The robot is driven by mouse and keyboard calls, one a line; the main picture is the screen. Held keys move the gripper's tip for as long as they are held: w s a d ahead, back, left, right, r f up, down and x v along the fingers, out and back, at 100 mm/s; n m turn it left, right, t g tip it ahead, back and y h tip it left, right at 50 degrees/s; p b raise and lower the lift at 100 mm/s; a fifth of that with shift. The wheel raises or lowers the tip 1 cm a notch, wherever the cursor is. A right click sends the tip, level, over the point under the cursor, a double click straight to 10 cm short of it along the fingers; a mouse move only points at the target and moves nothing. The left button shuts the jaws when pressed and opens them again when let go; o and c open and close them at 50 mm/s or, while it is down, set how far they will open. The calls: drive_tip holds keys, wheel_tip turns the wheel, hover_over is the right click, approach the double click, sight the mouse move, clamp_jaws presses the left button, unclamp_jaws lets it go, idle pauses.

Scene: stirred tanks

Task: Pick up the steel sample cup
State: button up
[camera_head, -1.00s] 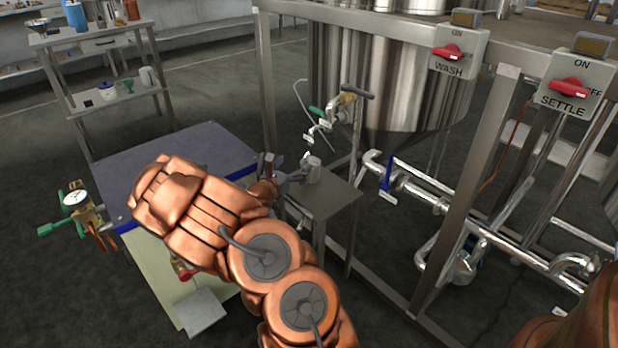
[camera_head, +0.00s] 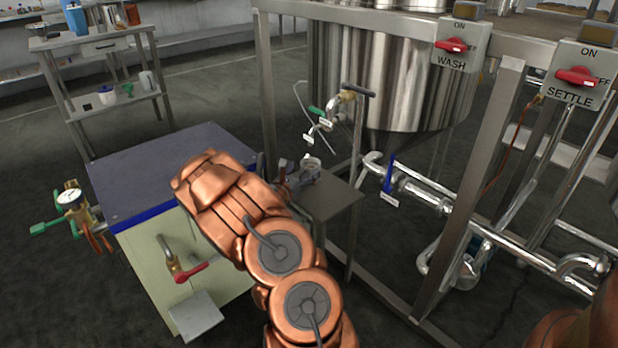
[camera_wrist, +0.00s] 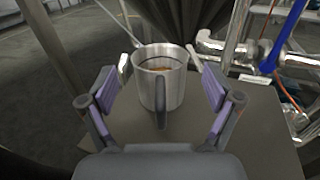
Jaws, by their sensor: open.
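The steel sample cup (camera_wrist: 175,88) stands upright on a small grey stand (camera_wrist: 240,130) in the wrist view. Its handle faces my gripper, and something brownish shows inside it. My gripper (camera_wrist: 160,70) is open, with one finger on each side of the cup and a visible gap at both sides. In the head view the cup (camera_head: 311,166) is small and partly hidden by my gripper (camera_head: 296,172). The stand (camera_head: 335,199) also shows there.
A steel tank (camera_head: 385,75) with a tap (camera_head: 347,97) stands behind the cup. A frame post (camera_head: 470,190) and pipes (camera_head: 425,197) are to the right. A cabinet with a dark top (camera_head: 140,170) is left of my arm. A shelf cart (camera_head: 95,80) stands farther back.

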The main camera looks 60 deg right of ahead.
drive_tip(key=shift+d, duration=0.85)
drive_tip(key=c, duration=1.4)
